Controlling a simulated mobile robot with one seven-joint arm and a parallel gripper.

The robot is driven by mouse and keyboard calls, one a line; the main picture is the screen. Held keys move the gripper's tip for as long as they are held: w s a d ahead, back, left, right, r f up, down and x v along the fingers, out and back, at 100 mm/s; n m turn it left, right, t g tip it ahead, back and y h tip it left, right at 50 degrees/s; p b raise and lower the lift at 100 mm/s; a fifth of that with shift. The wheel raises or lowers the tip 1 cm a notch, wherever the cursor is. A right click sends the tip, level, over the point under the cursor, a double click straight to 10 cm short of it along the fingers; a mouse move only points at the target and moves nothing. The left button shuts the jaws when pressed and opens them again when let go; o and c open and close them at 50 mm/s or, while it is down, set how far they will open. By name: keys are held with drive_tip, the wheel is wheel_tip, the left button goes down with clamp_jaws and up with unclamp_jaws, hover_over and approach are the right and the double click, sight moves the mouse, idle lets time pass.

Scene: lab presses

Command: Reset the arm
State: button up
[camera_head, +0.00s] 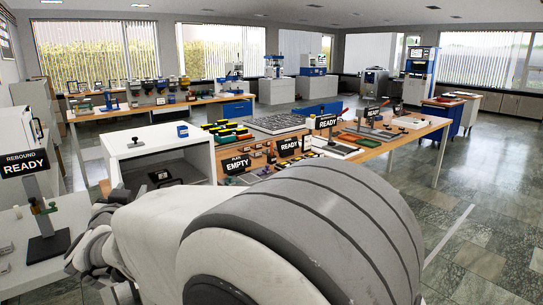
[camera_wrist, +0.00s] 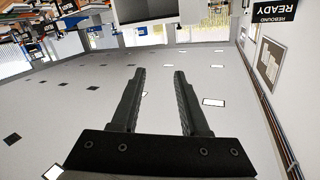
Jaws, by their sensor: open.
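My arm (camera_head: 300,240) fills the lower middle of the head view, folded close to the camera. My gripper (camera_wrist: 158,75) shows in the wrist view, with its two dark fingers apart and nothing between them. The wrist view is upside down, and the pale ceiling lies behind the fingers. I cannot make out the gripper's fingers in the head view.
A wooden bench (camera_head: 436,127) with trays, small parts and signs stands beyond my arm. A white open-fronted box (camera_head: 118,141) is left of it. The "REBOUND READY" sign (camera_head: 24,165) stands at the left edge. Tiled floor (camera_head: 490,205) is clear at right.

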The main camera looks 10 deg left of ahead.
drive_tip(key=w+d+r+n+g, duration=0.1)
drive_tip(key=d+r+g, duration=0.15)
drive_tip(key=d, duration=0.95)
drive_tip(key=w+d+r+g, duration=0.2)
drive_tip(key=d+r, duration=0.1)
drive_tip(key=d, duration=1)
drive_tip(key=s+d+f+m+g+h, duration=0.1)
drive_tip(key=s+d+f+h, duration=0.1)
drive_tip(key=s+d, duration=0.5)
drive_tip(key=s+d+f+m+g+h+p, duration=0.1)
drive_tip(key=s+d+f, duration=0.4)
drive_tip(key=d, duration=0.7)
drive_tip(key=s+d+f+m+g+h, duration=0.1)
drive_tip(key=s+d+f+g+h, duration=0.2)
drive_tip(key=s+d, duration=0.5)
drive_tip(key=shift+s+d+f+m+h+p, duration=0.4)
drive_tip(key=shift+d+f+h, duration=0.25)
drive_tip(key=shift+d+h, duration=0.4)
